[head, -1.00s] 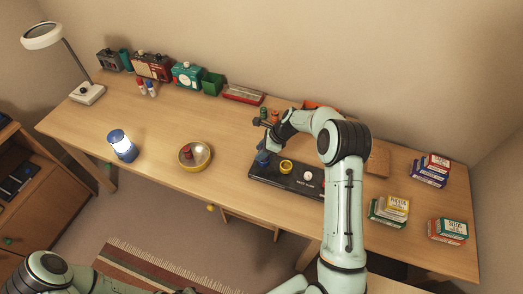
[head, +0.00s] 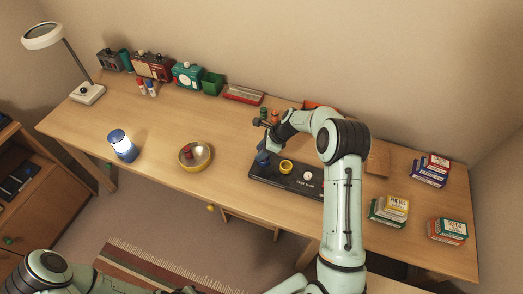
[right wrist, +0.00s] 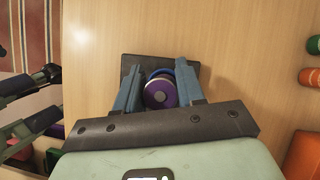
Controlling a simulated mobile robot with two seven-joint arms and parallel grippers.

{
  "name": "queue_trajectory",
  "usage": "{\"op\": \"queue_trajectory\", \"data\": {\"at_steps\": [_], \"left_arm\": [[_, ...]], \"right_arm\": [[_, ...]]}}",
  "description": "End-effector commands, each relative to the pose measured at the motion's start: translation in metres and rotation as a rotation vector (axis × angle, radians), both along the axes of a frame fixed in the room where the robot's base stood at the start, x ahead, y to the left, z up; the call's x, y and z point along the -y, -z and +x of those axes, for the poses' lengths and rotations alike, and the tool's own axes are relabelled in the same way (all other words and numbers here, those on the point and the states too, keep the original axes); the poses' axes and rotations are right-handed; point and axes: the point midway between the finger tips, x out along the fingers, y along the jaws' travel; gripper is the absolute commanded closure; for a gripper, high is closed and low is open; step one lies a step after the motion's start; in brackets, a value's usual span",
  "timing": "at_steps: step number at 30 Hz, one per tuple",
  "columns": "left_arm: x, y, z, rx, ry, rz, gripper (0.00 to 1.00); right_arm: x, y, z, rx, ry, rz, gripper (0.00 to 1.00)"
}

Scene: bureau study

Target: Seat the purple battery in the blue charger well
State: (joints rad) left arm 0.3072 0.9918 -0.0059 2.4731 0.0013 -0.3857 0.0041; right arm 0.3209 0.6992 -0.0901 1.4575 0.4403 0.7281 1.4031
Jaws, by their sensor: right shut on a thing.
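The purple battery (right wrist: 159,92) shows end-on in the right wrist view, between the blue fingers of my right gripper (right wrist: 161,90), which is shut on it. A blue ring, the blue charger well (right wrist: 161,72), shows just beyond the battery and partly behind it. I cannot tell how far the battery is inside it. The black charger (head: 270,181) lies on the desk in the head view, with my right gripper (head: 263,152) over its left end. My left arm is at the lower left of the head view; its gripper is not clear.
The charger also has a yellow well (head: 286,167) and a white well (head: 308,176). A yellow-rimmed bowl (head: 205,163) with a red battery stands left. A lantern (head: 122,146) is farther left. Green and orange batteries stand behind my right gripper. Stacked boxes (head: 391,210) stand right.

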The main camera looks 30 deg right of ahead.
Motion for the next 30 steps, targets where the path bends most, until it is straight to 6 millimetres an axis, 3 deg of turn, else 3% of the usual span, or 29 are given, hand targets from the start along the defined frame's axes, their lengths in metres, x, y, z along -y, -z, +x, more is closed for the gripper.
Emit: {"op": "queue_trajectory", "data": {"at_steps": [21, 30], "left_arm": [[0.000, 0.003, -0.004, -0.004, 0.000, 0.000, 0.68], [0.000, 0.001, -0.001, -0.001, 0.000, 0.000, 0.68]], "right_arm": [[0.000, 0.015, 0.000, 0.000, 0.001, 0.001, 0.96], [0.000, 0.010, 0.001, 0.001, 0.000, 0.000, 0.96]]}}
